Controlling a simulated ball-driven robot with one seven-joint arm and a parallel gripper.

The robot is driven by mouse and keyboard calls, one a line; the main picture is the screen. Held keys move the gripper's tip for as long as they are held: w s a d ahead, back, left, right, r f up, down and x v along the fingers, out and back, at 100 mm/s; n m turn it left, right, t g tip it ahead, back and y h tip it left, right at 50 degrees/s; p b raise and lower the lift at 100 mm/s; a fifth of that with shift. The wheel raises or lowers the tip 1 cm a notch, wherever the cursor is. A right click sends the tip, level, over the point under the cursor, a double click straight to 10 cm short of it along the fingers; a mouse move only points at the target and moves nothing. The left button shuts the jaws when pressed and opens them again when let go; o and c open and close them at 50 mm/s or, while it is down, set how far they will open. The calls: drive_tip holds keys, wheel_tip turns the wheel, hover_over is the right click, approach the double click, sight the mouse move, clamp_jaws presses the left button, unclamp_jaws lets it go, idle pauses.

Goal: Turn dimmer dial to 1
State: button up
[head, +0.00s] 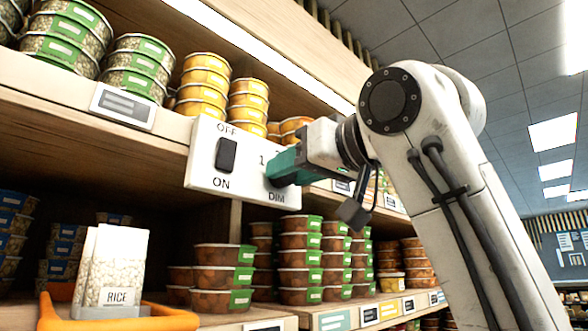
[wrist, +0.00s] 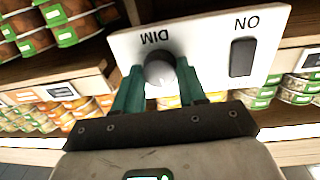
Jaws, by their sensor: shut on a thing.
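A white switch panel (head: 205,180) is fixed to the shelf front, with a black OFF/ON rocker switch (head: 226,155) at its left and the DIM label and a "1" mark at its right. In the wrist view the panel (wrist: 206,55) appears upside down. The dark round dimmer dial (wrist: 160,68) sits by the DIM label. My gripper (head: 283,168) reaches the panel from the right and hides the dial in the head view. In the wrist view my gripper's green fingers (wrist: 160,85) are shut on the dial, one on each side. The dial's pointer is not readable.
Shelves behind hold stacked containers: green-lidded tubs (head: 62,45), yellow tubs (head: 205,80) and brown tubs (head: 300,262). A rice bag (head: 112,265) stands by an orange tray rim (head: 165,318) at lower left. A price tag (head: 122,106) is on the shelf edge left of the panel.

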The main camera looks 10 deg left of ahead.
drive_tip(key=shift+f+n+y, duration=0.1)
drive_tip(key=shift+n+y, duration=0.2)
drive_tip(key=shift+n, duration=4.8)
drive_tip(key=o, duration=1.1)
drive_tip(key=shift+c, duration=0.2)
drive_tip(key=shift+d, duration=0.1)
drive_tip(key=b+v, duration=0.4)
drive_tip(key=v, duration=0.6)
drive_tip(key=shift+s+d, duration=0.2)
drive_tip(key=shift+d, duration=0.05)
